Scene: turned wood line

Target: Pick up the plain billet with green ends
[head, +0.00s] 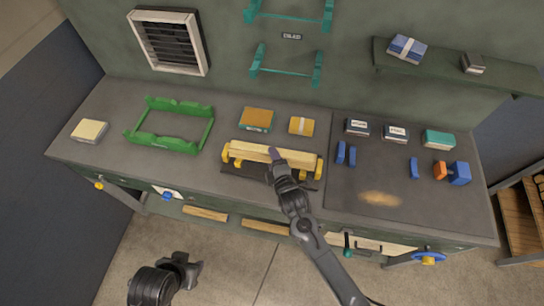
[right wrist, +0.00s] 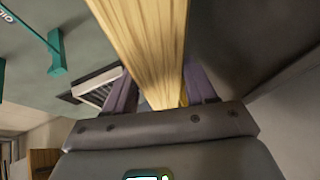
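The plain billet (head: 300,156) is a long pale wooden bar. It lies across the yellow holders (head: 234,166) on the bench; green ends cannot be made out. My right gripper (head: 276,158) is down at its middle. In the right wrist view the billet (right wrist: 147,45) runs between the two purple fingers of my right gripper (right wrist: 160,90), close to both. The billet covers part of the fingers, so I cannot tell whether they press on it. My left gripper (head: 190,268) is empty in front of the bench at lower left, and its jaw opening is unclear.
A green frame (head: 172,146) stands left of the billet. Orange-topped block (head: 256,118) and yellow block (head: 301,126) lie behind it. Blue pieces (head: 346,153) stand on the dark mat (head: 400,175) to the right. A teal rack (head: 286,72) hangs on the wall above.

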